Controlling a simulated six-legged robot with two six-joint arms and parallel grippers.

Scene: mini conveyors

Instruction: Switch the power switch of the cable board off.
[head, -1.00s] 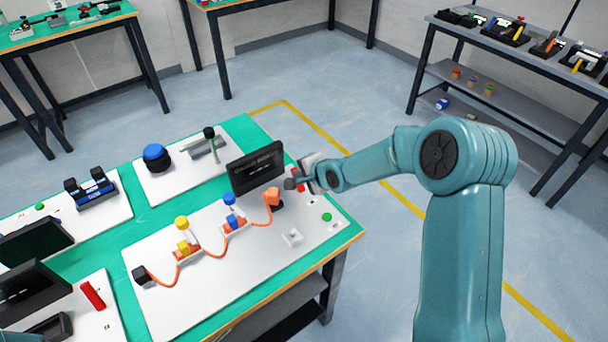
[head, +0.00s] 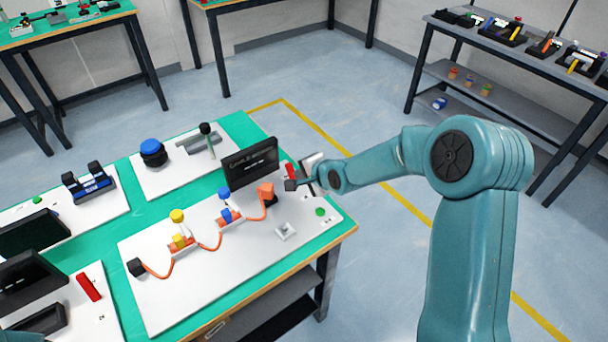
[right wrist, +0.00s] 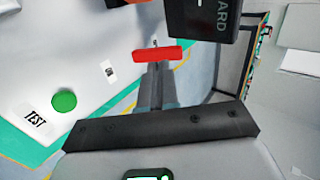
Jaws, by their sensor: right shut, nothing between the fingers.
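The cable board (head: 185,290) is a white panel with an orange cable, a dark display (head: 250,163) and a green button (head: 320,212). Its power switch has a red handle (head: 289,171) beside the display. The handle shows as a red bar (right wrist: 158,54) in the right wrist view. My right gripper (head: 291,185) is shut and empty at the board's right far edge, close to the red handle. In the right wrist view its fingertips (right wrist: 156,70) are just below the bar; I cannot tell whether they touch. My left gripper is not in view.
The display stands upright close to my right gripper. The green TEST button (right wrist: 64,101) lies on the board nearby. Other panels, with a blue knob (head: 151,147) and a red handle (head: 89,287), share the green table. Open floor lies right of the table.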

